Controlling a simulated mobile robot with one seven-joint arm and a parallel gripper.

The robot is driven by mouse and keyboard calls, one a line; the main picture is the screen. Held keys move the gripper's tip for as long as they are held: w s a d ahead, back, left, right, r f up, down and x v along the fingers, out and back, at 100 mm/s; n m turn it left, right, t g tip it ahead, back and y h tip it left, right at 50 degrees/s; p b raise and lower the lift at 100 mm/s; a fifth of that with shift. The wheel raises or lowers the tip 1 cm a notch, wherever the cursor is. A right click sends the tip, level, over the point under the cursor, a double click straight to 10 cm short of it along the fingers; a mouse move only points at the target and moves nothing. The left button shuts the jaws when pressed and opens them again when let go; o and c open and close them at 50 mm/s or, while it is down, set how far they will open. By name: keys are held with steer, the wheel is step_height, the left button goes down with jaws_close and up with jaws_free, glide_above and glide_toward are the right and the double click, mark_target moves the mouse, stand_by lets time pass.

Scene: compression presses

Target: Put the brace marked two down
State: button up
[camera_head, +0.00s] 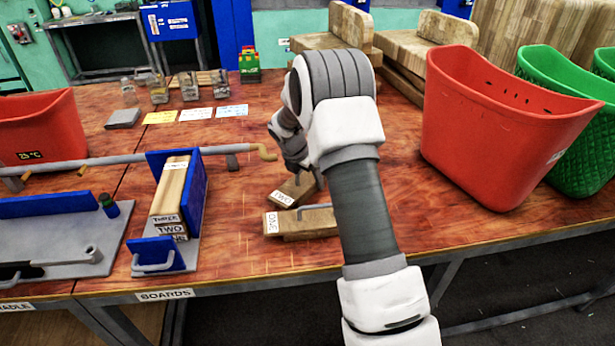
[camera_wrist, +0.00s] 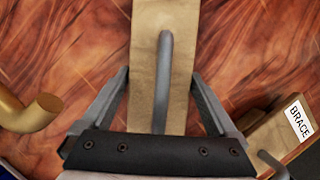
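The brace marked TWO (camera_head: 285,198) is a wooden block lying at a slant on the table, behind the brace marked ONE (camera_head: 305,223). My gripper (camera_head: 305,181) is low over its far end, partly hidden by my arm. In the wrist view a wooden block (camera_wrist: 147,60) with a grey bar handle (camera_wrist: 164,75) runs between my fingers (camera_wrist: 160,80). The fingers stand wide apart, clear of the handle on both sides. I cannot tell whether the tips touch the block's edges. Another block labelled BRACE (camera_wrist: 298,120) shows at the right.
A blue press (camera_head: 200,195) holding boards labelled THREE and TWO stands left, with a brass hooked rod end (camera_head: 265,152) near the braces. A red bin (camera_head: 490,130) stands right. Jars (camera_head: 158,92) and cards (camera_head: 196,114) are at the back. Table before the bin is clear.

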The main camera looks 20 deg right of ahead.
steer(key=p+v, duration=0.1)
steer(key=v, duration=1)
steer(key=shift+w+r+p, duration=0.1)
steer(key=shift+p, duration=0.3)
steer(key=shift+s+a+r, duration=0.15)
steer(key=shift+s+r, duration=0.1)
steer(key=shift+r, duration=0.45)
steer(key=s+a+r+m+t+y, duration=0.1)
steer(key=s+a+r+m, duration=0.2)
steer(key=s+r+m, duration=1)
steer(key=s+a+r+m+t+y, duration=0.1)
steer(key=s+a+m, duration=0.1)
steer(key=s+m, duration=0.4)
steer(key=s+a+r+m+t+y, duration=0.1)
steer(key=s+a+m, duration=0.2)
steer(key=s, duration=1.3)
steer(key=m, duration=0.2)
steer(key=shift+r+m+y, duration=0.25)
steer(key=shift+m+y, duration=0.15)
